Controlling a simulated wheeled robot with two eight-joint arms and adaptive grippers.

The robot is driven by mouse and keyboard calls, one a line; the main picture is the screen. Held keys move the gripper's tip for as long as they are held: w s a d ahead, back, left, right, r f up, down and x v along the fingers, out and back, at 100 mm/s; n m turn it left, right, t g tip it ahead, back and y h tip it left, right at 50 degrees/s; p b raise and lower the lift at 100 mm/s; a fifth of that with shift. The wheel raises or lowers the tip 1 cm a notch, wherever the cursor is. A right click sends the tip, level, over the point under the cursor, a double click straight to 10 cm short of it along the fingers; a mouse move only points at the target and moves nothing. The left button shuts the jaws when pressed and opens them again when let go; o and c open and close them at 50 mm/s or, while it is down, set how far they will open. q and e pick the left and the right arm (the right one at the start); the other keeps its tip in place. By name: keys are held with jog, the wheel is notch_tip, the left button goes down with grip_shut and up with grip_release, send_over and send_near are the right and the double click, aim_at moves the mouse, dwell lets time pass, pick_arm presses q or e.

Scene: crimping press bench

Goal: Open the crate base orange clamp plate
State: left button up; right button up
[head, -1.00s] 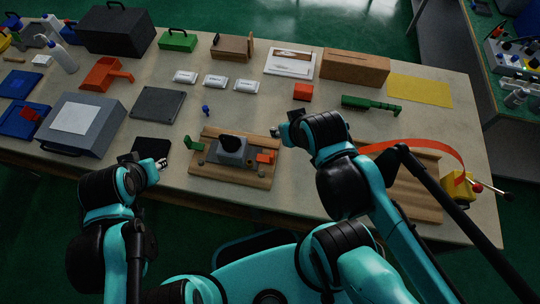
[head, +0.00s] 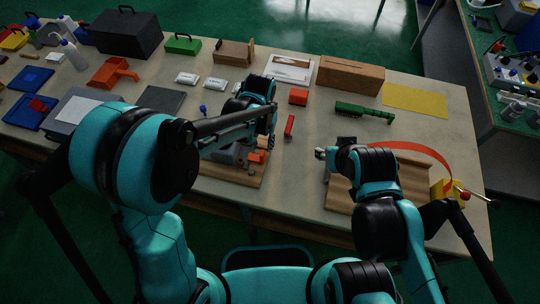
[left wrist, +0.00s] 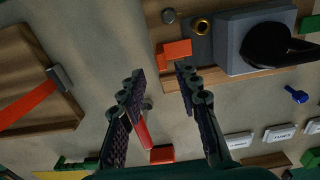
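The orange clamp plate (head: 257,156) is at the right end of the wooden base (head: 240,175), beside a grey block. In the left wrist view, the orange clamp plate (left wrist: 174,52) lies just beyond my left gripper (left wrist: 160,74), close to the right-hand fingertip. The two fingers stand apart with nothing between their tips; whether one touches the plate I cannot tell. In the head view, my left arm covers much of the base and block. My right gripper (head: 320,153) is above the bench right of the base; its fingers are too small to read.
A red stick-like item (head: 289,126) is right of my left gripper, near an orange block (head: 298,96). A wooden tray (head: 405,180) with an orange strip lies at the right. White packets (head: 187,78) lie behind the base.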

aim_at(263, 153)
pick_arm(q)
notch_tip(263, 153, down, 7)
jog(key=b, duration=0.2)
jog(key=shift+f+b, duration=0.2)
jog(key=shift+b, duration=0.1)
jog(key=shift+c, duration=0.3)
grip_shut()
